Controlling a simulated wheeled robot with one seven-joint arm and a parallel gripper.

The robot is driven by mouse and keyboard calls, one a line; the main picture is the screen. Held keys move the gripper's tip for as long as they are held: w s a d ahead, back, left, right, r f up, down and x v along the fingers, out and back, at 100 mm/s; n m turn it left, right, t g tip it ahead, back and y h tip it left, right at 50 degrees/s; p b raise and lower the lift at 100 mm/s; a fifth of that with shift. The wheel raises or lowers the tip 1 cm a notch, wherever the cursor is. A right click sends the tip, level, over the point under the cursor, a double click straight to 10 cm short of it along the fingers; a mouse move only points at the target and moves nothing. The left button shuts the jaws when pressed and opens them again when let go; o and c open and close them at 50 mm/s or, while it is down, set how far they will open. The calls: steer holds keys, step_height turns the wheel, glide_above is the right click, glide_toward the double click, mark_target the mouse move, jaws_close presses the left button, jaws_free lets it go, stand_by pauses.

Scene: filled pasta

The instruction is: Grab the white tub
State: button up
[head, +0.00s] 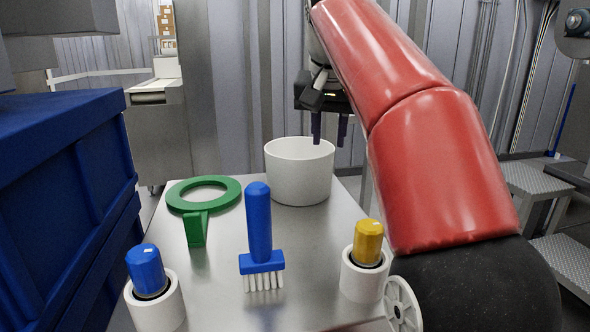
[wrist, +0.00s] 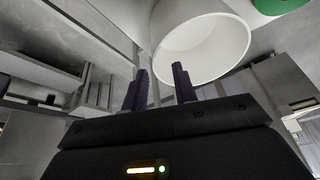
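The white tub (head: 299,178) stands upright at the far end of the steel table (head: 228,248) in the head view. It looks empty, with its mouth open upward. My gripper (head: 330,128) is above the tub's far right rim, fingers pointing down and apart. In the wrist view my gripper's (wrist: 160,88) two dark fingers are spread with nothing between them. The tub (wrist: 205,45) shows just beyond the fingertips there. Whether a finger touches the rim or reaches inside cannot be told.
A green ring-shaped tool (head: 196,228) lies left of the tub. A blue-capped white roll (head: 157,300) and a yellow-capped one (head: 364,278) stand at the near edge. A blue crate (head: 62,120) is at left.

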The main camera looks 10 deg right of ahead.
mark_target(330, 161)
steer(key=b+x, duration=0.1)
steer(key=x, duration=0.6)
steer(key=shift+s+d+b, duration=0.2)
steer(key=shift+d+b, duration=0.05)
steer(key=shift+b, duration=0.15)
steer(key=shift+c, duration=0.5)
jaws_close()
